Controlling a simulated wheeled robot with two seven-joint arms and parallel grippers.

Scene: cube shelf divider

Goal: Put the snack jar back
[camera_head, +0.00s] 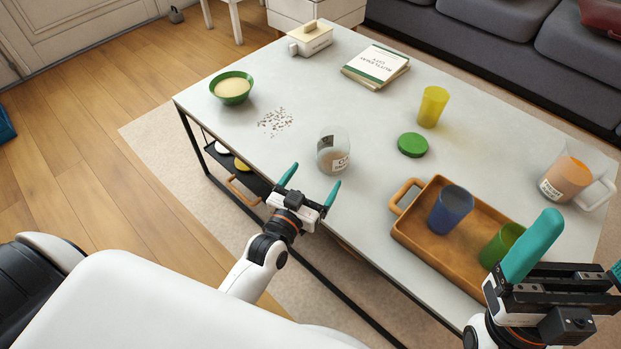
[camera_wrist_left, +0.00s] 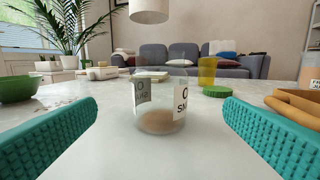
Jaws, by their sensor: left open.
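A clear glass jar (camera_head: 333,160) with a white label, partly readable as "SN", stands upright on the table near its front edge. It holds a little brownish content low down and has no lid on. It also shows in the left wrist view (camera_wrist_left: 158,121), centred beyond my fingers. A round green lid (camera_head: 412,145) lies on the table to its right, also in the left wrist view (camera_wrist_left: 217,92). My left gripper (camera_head: 314,175) is open and empty, its teal fingers just short of the jar, one to each side. My right gripper (camera_head: 585,240) is open and empty at the lower right.
A wooden tray (camera_head: 408,232) holds a blue cup (camera_head: 450,209) and a green cup (camera_head: 502,244). A yellow cup (camera_head: 432,107), books (camera_head: 375,66), green bowl (camera_head: 232,88), scattered bits (camera_head: 275,122), lidded dish (camera_head: 310,39) and handled labelled container (camera_head: 572,179) stand around. A shelf (camera_head: 250,180) sits underneath.

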